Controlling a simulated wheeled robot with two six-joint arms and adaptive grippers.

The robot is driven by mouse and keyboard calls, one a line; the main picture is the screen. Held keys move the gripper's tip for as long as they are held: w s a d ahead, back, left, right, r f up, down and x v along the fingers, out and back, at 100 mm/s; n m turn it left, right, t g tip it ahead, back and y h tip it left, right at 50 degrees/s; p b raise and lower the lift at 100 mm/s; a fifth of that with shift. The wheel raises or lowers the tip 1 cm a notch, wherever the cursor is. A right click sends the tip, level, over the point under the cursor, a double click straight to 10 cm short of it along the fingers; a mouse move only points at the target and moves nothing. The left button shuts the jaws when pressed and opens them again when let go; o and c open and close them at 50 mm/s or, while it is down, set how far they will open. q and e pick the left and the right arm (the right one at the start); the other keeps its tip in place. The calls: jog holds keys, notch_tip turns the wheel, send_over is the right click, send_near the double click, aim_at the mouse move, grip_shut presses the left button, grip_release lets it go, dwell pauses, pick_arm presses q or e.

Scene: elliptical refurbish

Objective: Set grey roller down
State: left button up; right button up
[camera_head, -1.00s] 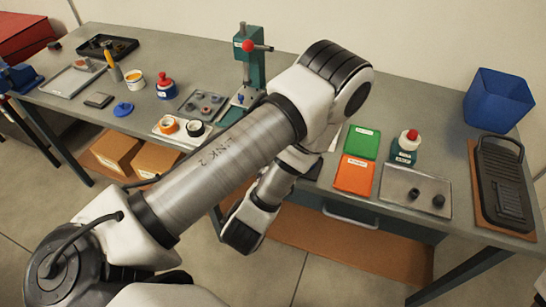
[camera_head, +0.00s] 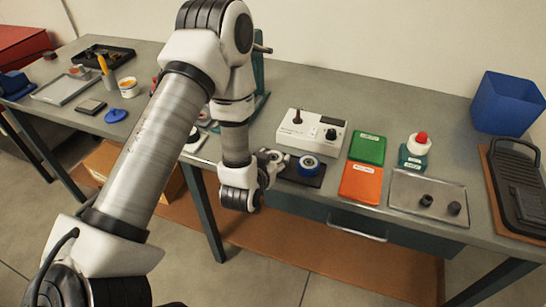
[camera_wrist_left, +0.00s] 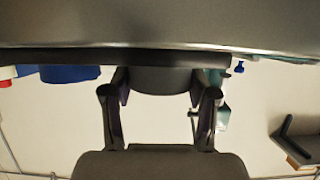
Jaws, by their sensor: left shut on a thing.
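My left gripper (camera_head: 270,160) is over the front edge of the bench, beside the left end of a small dark pad. In the left wrist view the fingers (camera_wrist_left: 160,95) are shut on a dark grey thing (camera_wrist_left: 160,80), apparently the grey roller. In the head view the held roller is too small and hidden to make out clearly. My right gripper is not in view.
A white test box (camera_head: 313,135) stands behind the pad. Green (camera_head: 367,148) and orange (camera_head: 361,182) trays lie to its right. A metal tray (camera_head: 405,190) holds two dark pieces. My arm hides part of the left bench.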

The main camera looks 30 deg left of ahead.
pick_arm(q)
jog(key=shift+s+f, duration=0.1)
jog(key=shift+s, duration=0.05)
jog(key=o, duration=1.1)
jog(key=shift+o, duration=0.6)
